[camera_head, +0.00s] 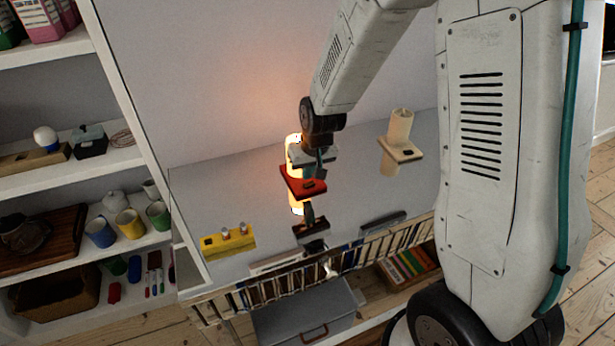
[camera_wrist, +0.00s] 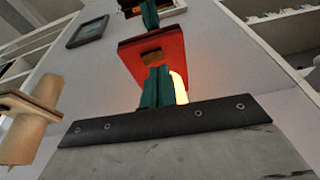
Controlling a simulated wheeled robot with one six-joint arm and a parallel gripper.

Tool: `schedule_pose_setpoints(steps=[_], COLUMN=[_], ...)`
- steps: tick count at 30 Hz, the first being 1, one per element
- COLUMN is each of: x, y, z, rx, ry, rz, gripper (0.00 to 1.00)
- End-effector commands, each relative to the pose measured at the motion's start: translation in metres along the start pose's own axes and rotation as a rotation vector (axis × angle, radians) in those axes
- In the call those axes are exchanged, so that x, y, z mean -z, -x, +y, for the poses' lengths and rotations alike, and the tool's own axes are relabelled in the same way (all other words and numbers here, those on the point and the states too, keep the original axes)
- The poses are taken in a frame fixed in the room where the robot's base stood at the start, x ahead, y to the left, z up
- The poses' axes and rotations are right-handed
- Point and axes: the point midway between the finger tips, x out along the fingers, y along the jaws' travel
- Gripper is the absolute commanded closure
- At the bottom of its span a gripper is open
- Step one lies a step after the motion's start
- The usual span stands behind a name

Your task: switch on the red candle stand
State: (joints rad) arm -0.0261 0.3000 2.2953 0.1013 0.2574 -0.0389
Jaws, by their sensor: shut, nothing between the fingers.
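The red candle stand (camera_head: 290,182) stands on the glossy grey top, with a dark button on its red base. Its candle (camera_head: 294,152) glows bright and casts warm light on the wall behind. My gripper (camera_head: 319,168) is shut and empty, just over the base beside the candle, and hides part of the stand. In the wrist view the teal fingers (camera_wrist: 157,90) are closed together in front of the red base (camera_wrist: 172,46), close to its brown button (camera_wrist: 152,56). I cannot tell whether they touch it. The glowing candle (camera_wrist: 180,88) shows beside them.
An unlit beige candle stand (camera_head: 399,140) is to the right; it also shows in the wrist view (camera_wrist: 18,138). Shelves with cups (camera_head: 130,223) are at left. The grey top (camera_head: 210,190) is clear at left and mirrors things.

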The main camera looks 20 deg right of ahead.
Motion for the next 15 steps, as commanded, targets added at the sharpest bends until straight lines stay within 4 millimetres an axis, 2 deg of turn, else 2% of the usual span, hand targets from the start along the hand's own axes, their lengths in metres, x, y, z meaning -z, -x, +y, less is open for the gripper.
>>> schedule_pose_setpoints(steps=[2,9,15], x=[0.006,0.006,0.005], y=[0.018,0.070,0.102], z=[-0.001,-0.013,-0.021], rx=[0.000,0.000,0.000], ry=[-0.002,-0.001,-0.001], rz=[0.006,0.006,0.003], gripper=[1.00,1.00,1.00])
